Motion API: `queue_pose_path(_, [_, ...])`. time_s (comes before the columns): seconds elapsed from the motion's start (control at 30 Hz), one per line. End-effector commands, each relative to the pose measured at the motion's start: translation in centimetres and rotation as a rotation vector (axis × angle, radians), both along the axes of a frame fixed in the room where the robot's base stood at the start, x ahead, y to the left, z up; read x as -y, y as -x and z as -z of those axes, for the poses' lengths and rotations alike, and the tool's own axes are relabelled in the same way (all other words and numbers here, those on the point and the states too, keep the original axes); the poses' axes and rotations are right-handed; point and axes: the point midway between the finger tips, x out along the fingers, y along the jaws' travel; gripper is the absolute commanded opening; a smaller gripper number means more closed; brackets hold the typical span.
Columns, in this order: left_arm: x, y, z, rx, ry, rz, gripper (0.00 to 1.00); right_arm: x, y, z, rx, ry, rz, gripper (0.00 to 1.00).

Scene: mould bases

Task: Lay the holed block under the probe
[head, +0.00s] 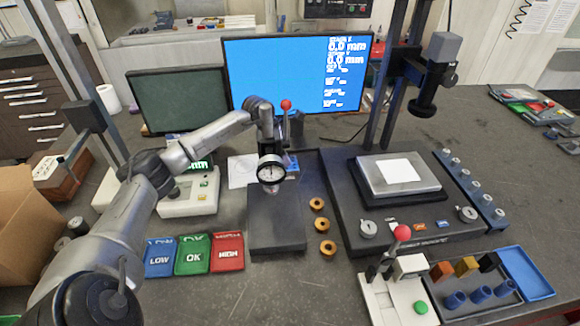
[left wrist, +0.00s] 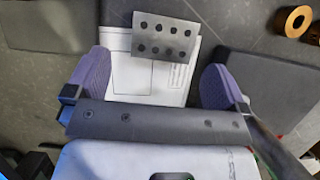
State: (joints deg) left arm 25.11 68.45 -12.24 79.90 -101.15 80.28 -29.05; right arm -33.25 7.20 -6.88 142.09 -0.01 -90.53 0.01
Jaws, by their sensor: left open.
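The holed block (left wrist: 165,38), a flat grey metal piece with two rows of dark holes, lies on a white printed sheet (left wrist: 120,85) in the left wrist view. My left gripper (left wrist: 155,76) is open, its two purple fingers apart on either side of the sheet. The block is ahead of the fingers, and nothing is held. My right gripper is not seen.
Brass rings (head: 318,204) lie right of the dark plate. Blue, green and red trays (head: 194,255) stand in front left. A measuring stand with a pale plate (head: 399,170) is on the right. A lever fixture (head: 400,285) stands at front right.

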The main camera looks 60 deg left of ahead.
Motion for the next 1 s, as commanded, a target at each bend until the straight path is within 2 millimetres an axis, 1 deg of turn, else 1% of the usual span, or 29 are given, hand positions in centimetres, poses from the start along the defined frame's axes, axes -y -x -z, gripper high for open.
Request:
queue_pose_path(0.27, [1.2, -1.2, 2.9, 0.0, 0.004, 0.002, 1.0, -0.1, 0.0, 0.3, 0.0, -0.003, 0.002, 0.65])
queue_pose_path(0.4, [1.3, -1.7, 4.2, 0.001, 0.003, -0.001, 1.0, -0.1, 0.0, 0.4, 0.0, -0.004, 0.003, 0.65])
queue_pose_path(0.53, [1.3, -1.8, 4.6, 0.001, 0.0, 0.0, 1.0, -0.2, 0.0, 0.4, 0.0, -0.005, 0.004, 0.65])
queue_pose_path(0.77, [1.3, -1.9, 4.7, 0.0, 0.0, 0.0, 1.0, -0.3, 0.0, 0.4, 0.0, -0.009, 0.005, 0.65])
queue_pose_path(1.0, [1.3, -1.8, 4.7, 0.0, 0.0, 0.0, 0.77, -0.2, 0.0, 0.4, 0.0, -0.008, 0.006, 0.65])
